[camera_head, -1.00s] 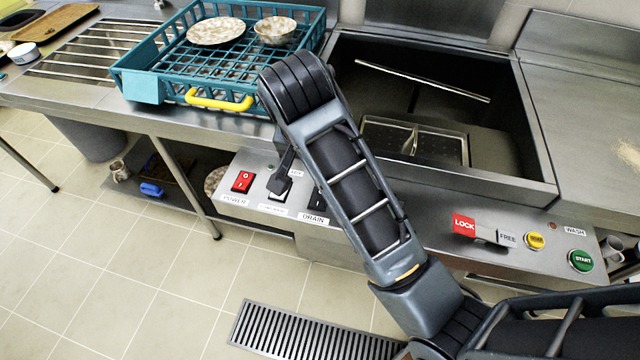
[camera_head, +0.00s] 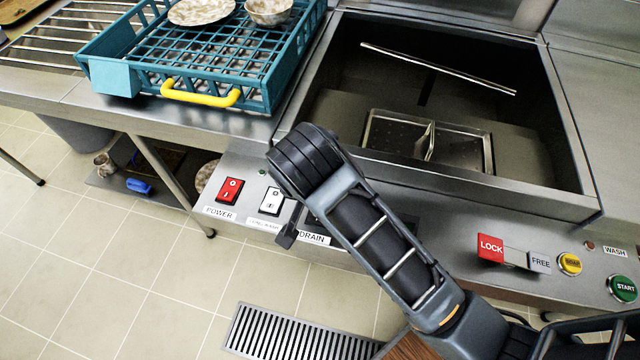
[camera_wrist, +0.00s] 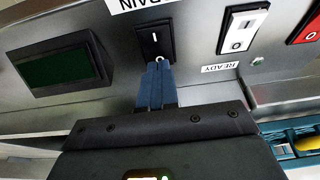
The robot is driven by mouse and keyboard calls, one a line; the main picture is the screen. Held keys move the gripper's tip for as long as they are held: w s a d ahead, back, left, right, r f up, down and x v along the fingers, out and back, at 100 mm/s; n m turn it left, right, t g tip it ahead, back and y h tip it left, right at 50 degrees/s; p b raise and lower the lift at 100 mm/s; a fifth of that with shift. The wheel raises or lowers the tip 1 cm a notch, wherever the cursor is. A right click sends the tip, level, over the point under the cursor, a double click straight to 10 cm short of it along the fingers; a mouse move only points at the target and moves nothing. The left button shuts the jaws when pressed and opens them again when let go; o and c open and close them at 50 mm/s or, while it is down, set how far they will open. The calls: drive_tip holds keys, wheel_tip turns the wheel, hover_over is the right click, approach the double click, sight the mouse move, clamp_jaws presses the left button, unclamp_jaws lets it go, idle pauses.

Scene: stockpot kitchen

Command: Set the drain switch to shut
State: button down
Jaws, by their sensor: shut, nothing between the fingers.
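The black drain rocker switch (camera_wrist: 153,40) shows in the wrist view under the upside-down DRAIN label (camera_wrist: 140,3). Its I mark is near the label and a round mark is at the opposite end. My gripper (camera_wrist: 158,68) is shut and empty, its blue-grey fingertips at the round-mark end of the switch. I cannot tell whether they touch or which end is pressed in. In the head view my arm hides most of the switch; the DRAIN label (camera_head: 313,238) shows and my gripper (camera_head: 286,238) is a dark shape just left of it.
The red power switch (camera_head: 230,190) and a white switch (camera_head: 271,201) sit left on the same panel. A dark green display (camera_wrist: 60,67) is on the switch's other side. The red LOCK slider (camera_head: 490,248) is further right. The sink (camera_head: 450,100) and teal rack (camera_head: 120,78) are above.

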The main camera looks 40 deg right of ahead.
drive_tip(key=shift+f+b, duration=0.35)
drive_tip(key=shift+f, duration=0.2)
drive_tip(key=shift+d+f, duration=0.1)
drive_tip(key=shift+f, duration=0.05)
drive_tip(key=shift+s+a+p, duration=0.45)
drive_tip(key=shift+a+p, duration=0.2)
drive_tip(key=shift+p, duration=0.05)
drive_tip(key=shift+r, duration=0.2)
